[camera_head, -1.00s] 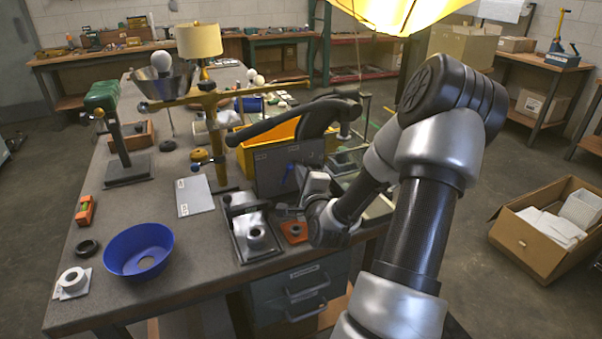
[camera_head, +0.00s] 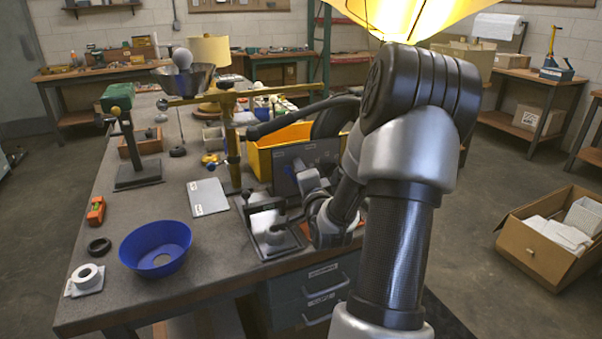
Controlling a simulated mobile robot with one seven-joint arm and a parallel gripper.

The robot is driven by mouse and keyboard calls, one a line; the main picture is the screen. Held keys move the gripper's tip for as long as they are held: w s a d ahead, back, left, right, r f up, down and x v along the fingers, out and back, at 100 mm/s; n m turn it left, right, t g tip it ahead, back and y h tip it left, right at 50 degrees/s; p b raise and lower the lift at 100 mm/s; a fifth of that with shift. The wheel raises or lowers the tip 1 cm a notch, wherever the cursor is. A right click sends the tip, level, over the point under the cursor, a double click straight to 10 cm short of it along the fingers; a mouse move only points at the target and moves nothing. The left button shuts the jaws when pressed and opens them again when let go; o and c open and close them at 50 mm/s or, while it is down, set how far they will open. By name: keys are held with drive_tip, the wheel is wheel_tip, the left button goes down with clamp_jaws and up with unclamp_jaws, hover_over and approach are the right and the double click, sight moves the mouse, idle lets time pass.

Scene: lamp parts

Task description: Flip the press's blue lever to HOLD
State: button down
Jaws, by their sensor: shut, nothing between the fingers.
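A dark grey upright panel (camera_head: 285,172) with small pale labels stands at the table's right edge. A long black curved bar (camera_head: 285,122) reaches out to the left above it. I take these for parts of the press, but cannot be sure. My gripper (camera_head: 304,180) is small in view, in front of the panel's face, with my wrist below and to the right. It is shut and empty. A small bit of blue (camera_head: 324,180) shows beside the gripper, perhaps the lever. Its position and any touch with my fingers cannot be made out, and my arm hides the panel's right part.
A yellow bin (camera_head: 262,155) stands behind the panel. A brass stand (camera_head: 232,150) with a crossbar rises to its left. A grey fixture (camera_head: 268,238) sits in front, a blue bowl (camera_head: 155,248) at front left. An open cardboard box (camera_head: 545,262) is on the floor.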

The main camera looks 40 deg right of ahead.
drive_tip(key=shift+w+a+f, duration=0.15)
drive_tip(key=shift+a+f, duration=0.05)
drive_tip(key=shift+a, duration=0.35)
idle(0.4)
